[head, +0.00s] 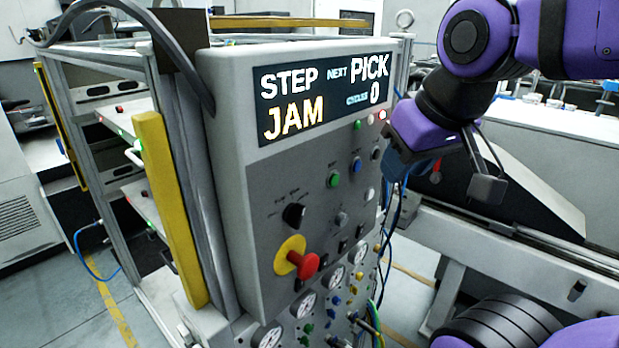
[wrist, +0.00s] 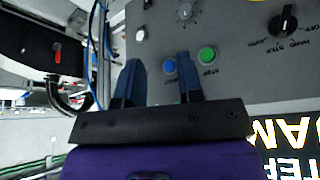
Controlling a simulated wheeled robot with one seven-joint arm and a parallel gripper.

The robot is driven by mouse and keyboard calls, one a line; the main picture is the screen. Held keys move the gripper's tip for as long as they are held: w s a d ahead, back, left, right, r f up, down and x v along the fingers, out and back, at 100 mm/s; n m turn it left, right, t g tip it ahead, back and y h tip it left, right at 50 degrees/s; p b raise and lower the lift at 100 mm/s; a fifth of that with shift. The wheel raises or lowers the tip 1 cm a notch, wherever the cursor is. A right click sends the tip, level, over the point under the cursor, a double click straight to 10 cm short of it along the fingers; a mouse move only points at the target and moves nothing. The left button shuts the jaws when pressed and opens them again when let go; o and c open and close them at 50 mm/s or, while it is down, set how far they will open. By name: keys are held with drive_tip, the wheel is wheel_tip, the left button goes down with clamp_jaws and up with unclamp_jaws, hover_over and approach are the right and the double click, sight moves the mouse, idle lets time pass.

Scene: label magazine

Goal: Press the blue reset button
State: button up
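The blue reset button (head: 357,165) is on the sloping grey control panel (head: 262,205), up and right of a green button (head: 333,180). In the wrist view the blue button (wrist: 169,66) shows between my two fingertips, nearer the right one, with the green button (wrist: 207,54) just right of that finger. My gripper (wrist: 158,62) is open and empty, its fingers pointing toward the panel. In the head view my gripper (head: 398,168) is right of the panel's buttons, its fingertips partly hard to make out. I see no contact with the button.
The display (head: 318,92) reads STEP, NEXT PICK, JAM, CYCLES 0. A red emergency stop (head: 305,264) on a yellow base and a black selector knob (head: 294,214) are lower left on the panel. Gauges, fittings and loose hoses crowd its bottom. A conveyor frame (head: 500,245) stands at right.

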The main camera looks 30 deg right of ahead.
drive_tip(key=shift+c, duration=0.5)
clamp_jaws()
idle(1.1)
